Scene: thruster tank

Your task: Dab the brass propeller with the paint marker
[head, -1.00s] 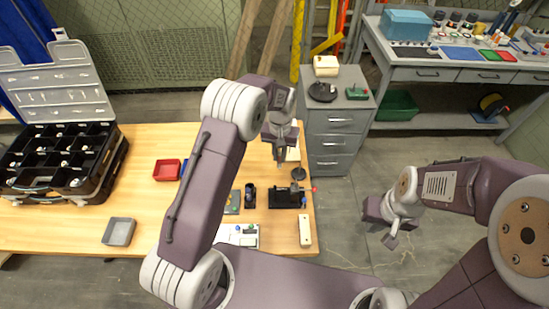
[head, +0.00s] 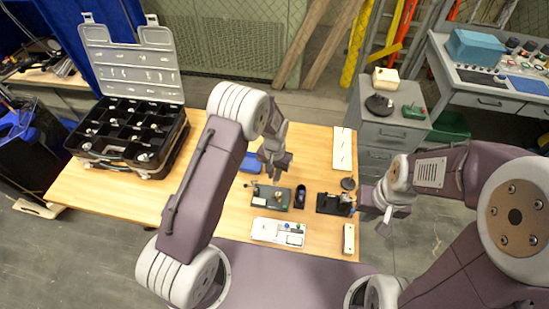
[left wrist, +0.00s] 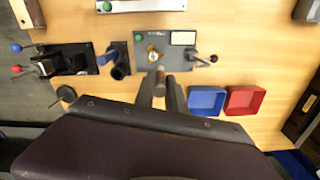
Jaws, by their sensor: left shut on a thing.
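My left gripper (head: 272,176) is over the table, just behind the dark grey plate (head: 268,200) in the head view. In the left wrist view its fingers (left wrist: 160,90) are shut on a short brownish cylinder, apparently the paint marker (left wrist: 160,76). The brass propeller (left wrist: 153,54) sits on the grey plate, just beyond the marker's end and close to it. I cannot tell whether they touch. In the head view the propeller is too small to make out. My right gripper (head: 376,222) is at the table's right edge, empty as far as I see; its fingers are unclear.
A dark holder (left wrist: 117,62) and a black fixture (left wrist: 65,62) stand beside the plate. A white panel (head: 278,232) is in front. A black case (head: 130,140) stands at the left.

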